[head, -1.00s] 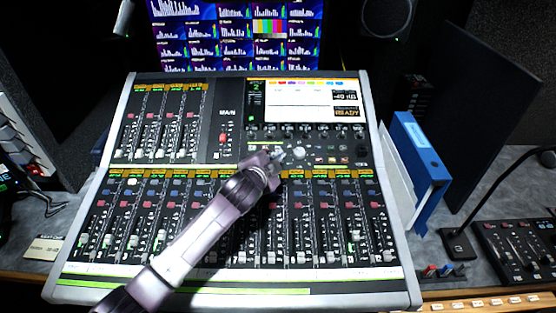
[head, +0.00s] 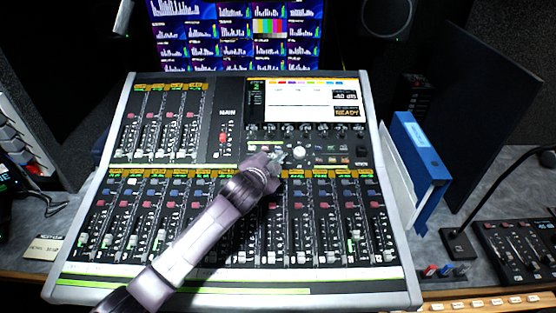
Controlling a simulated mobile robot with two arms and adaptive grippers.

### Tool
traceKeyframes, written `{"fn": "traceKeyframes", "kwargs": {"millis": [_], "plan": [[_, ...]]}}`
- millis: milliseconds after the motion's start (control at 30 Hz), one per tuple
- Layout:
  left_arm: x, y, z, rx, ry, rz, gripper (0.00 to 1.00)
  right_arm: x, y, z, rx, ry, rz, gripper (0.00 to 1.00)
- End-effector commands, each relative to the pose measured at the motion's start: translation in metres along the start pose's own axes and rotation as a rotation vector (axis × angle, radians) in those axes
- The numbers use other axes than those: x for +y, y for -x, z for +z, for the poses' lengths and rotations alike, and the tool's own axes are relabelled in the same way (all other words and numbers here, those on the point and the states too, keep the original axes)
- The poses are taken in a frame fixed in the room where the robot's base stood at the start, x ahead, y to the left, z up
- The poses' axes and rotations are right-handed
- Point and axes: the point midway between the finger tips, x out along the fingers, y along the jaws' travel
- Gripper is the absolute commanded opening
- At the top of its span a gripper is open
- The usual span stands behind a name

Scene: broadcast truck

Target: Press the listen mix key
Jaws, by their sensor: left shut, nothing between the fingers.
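The mixing console (head: 228,130) fills the middle of the head view, with a screen (head: 297,101) at its upper right. My left gripper (head: 281,157) is shut and empty. Its tip is over the key area below the screen, just left of a white round knob (head: 299,150). I cannot tell whether the tip touches the panel. Several small keys (head: 333,160) lie right of the tip. Their labels are too small to read, so I cannot tell which is the listen mix key. The gripper and arm hide part of the panel. My right gripper is not in view.
Rows of faders (head: 340,240) cover the console's lower part beneath my arm. A blue binder (head: 419,160) stands close to the right edge. A gooseneck microphone base (head: 458,243) and a small control box (head: 520,250) are further right. Monitors (head: 237,35) stand behind.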

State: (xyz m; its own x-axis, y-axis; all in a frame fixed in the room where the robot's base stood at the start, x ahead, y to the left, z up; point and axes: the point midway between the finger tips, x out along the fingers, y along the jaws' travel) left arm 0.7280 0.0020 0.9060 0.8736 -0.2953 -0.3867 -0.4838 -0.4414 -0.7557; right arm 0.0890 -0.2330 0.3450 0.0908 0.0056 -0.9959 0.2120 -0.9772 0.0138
Motion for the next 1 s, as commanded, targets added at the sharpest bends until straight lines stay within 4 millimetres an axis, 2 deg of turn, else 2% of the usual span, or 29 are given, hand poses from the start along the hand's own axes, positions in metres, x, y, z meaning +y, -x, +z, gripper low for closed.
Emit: {"fn": "traceKeyframes", "kwargs": {"millis": [1000], "plan": [[0.0040,-0.0057,0.0040,0.000,0.000,0.000,0.00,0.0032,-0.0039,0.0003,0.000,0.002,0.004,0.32]]}}
